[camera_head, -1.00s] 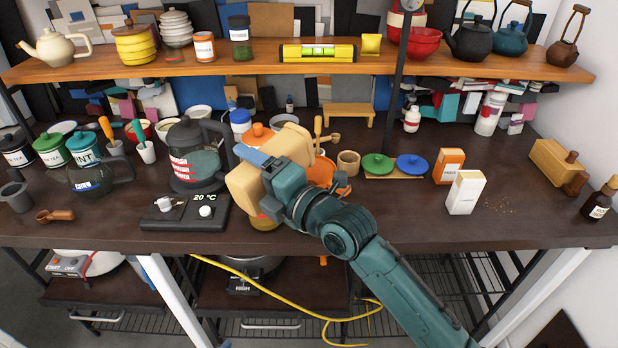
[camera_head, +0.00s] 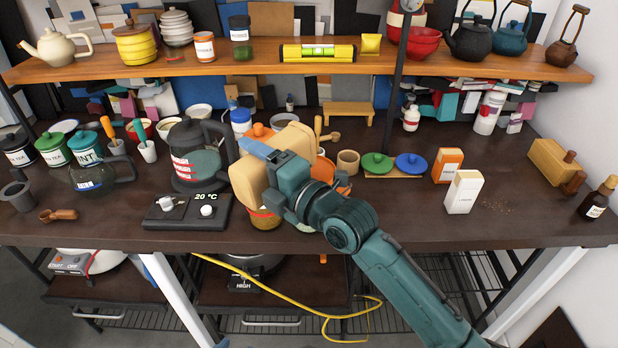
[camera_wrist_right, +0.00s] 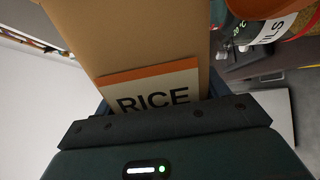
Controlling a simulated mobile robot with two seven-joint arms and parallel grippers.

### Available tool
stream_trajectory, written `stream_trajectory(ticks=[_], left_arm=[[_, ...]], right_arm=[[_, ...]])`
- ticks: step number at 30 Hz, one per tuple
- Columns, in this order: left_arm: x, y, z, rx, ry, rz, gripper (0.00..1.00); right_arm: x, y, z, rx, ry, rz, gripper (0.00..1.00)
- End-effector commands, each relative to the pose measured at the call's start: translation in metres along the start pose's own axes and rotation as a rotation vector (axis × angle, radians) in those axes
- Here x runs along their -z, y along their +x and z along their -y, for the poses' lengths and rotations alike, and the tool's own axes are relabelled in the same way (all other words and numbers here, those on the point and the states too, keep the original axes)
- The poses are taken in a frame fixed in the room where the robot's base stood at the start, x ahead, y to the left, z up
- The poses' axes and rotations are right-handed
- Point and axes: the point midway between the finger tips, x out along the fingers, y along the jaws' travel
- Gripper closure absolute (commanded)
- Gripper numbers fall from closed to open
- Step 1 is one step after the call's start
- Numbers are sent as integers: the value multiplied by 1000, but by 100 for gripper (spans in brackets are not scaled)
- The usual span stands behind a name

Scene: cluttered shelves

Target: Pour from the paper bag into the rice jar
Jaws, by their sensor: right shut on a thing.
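My right gripper (camera_head: 272,165) is shut on the tan paper bag (camera_head: 250,182) and holds it, tilted, above the front middle of the counter. In the right wrist view the bag (camera_wrist_right: 130,35) fills the top middle, with a cream label reading RICE under an orange stripe. A jar (camera_head: 265,219) shows partly just below the bag. In the right wrist view a jar (camera_wrist_right: 291,25) has a label ending in "ILS" and brownish contents. I cannot make out a jar labelled rice; the bag and gripper hide part of that area. The bag's mouth is not clear. My left gripper is not in view.
A white carton (camera_head: 463,192) and an orange box (camera_head: 447,166) stand at right. The front right counter is mostly clear.

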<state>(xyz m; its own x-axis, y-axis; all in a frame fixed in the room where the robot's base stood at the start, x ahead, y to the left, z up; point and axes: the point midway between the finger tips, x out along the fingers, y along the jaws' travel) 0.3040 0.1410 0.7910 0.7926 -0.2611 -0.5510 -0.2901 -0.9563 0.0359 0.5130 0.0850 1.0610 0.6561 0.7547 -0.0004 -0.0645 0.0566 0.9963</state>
Motion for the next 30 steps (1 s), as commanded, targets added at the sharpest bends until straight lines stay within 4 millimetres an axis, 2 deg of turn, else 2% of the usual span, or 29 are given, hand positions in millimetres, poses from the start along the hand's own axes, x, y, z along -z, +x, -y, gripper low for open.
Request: stream_trajectory(ticks=[30], left_arm=[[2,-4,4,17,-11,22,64]], right_arm=[[-6,0,-13,-4,111,0,59]])
